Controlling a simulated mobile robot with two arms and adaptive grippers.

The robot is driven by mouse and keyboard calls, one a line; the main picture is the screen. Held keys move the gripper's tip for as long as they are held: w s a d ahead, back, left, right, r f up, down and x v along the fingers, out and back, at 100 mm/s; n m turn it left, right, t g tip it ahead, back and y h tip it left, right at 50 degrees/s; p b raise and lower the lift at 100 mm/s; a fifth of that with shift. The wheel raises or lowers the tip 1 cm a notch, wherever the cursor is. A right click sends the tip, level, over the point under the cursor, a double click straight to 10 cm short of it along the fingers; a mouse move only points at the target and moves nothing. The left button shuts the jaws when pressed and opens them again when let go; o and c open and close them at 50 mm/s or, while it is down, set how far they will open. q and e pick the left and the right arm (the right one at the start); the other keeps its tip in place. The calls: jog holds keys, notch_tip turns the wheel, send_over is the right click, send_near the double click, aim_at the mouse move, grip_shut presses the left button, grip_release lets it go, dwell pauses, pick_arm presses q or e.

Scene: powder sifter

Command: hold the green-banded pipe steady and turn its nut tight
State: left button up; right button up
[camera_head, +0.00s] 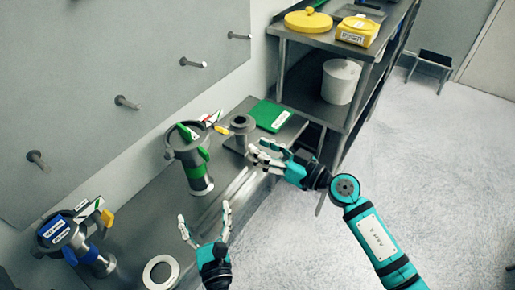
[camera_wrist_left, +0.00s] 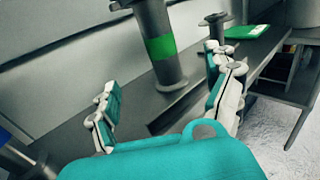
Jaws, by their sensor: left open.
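The green-banded pipe (camera_head: 194,162) stands upright on the steel bench in the head view, with a wide grey top and a clamp with coloured handles. In the left wrist view the pipe (camera_wrist_left: 158,45) shows its green band beyond the fingers. My left gripper (camera_head: 205,218) is open and empty, in front of the pipe and apart from it. My right gripper (camera_head: 260,152) is near the bench's right edge, beside a grey flanged piece (camera_head: 241,126); its fingers lie close together and I cannot tell whether they are open. I cannot make out the nut clearly.
A blue-labelled pipe (camera_head: 68,240) stands at the lower left. A pale flat ring (camera_head: 148,275) lies on the bench (camera_head: 140,215). A green case (camera_head: 270,114) lies at the back. A shelf rack (camera_head: 320,100) stands beyond, and pegs stick out of the wall.

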aim_at(194, 164)
pick_arm(q)
jog(key=x, duration=1.7)
jog(key=shift+w+a, duration=0.15)
jog(key=shift+w, duration=0.05)
pick_arm(e)
jog(key=shift+a+r, duration=0.1)
jog(key=shift+r, duration=0.2)
jog(key=shift+s, duration=0.1)
